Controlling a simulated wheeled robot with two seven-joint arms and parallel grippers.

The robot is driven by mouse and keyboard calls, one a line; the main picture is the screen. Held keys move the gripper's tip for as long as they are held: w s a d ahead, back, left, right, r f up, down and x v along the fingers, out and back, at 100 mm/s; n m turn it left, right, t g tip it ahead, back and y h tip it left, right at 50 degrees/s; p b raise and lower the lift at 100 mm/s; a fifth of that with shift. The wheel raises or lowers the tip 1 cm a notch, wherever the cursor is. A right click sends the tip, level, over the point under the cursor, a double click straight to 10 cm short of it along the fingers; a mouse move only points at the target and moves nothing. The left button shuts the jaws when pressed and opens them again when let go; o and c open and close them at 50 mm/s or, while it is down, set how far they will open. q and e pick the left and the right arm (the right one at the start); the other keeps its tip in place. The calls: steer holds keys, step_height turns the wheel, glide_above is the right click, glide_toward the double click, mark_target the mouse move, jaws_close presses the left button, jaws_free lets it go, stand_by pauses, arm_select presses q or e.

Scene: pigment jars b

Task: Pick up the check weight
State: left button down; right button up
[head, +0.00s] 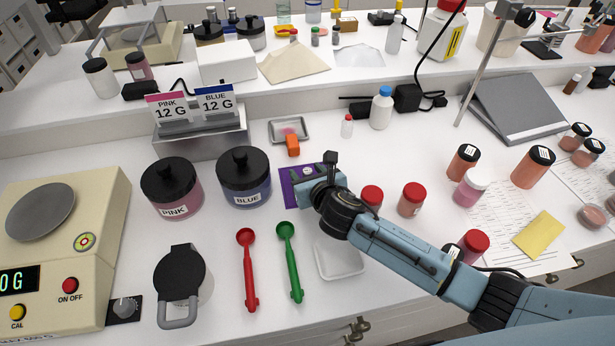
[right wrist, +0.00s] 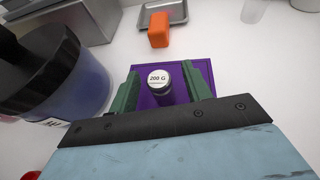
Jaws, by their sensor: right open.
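The check weight (right wrist: 158,79) is a small metal cylinder with a pale top marked 200 G. It stands upright on a purple mat (right wrist: 203,68). In the right wrist view it is between the two green fingers of my right gripper (right wrist: 160,86), which is open, with a finger on each side. I cannot tell whether either finger touches it. In the head view my right gripper (head: 308,181) is over the purple mat (head: 288,191) and hides most of the weight. My left gripper is out of view.
The blue jar (head: 245,178) stands close left of the mat, the pink jar (head: 172,190) beyond it. An orange block (head: 292,146) and a metal tray (head: 290,129) are behind. Red (head: 248,270) and green (head: 290,263) scoops lie in front; red-capped jars (head: 411,201) stand right.

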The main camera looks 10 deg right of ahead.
jaws_close()
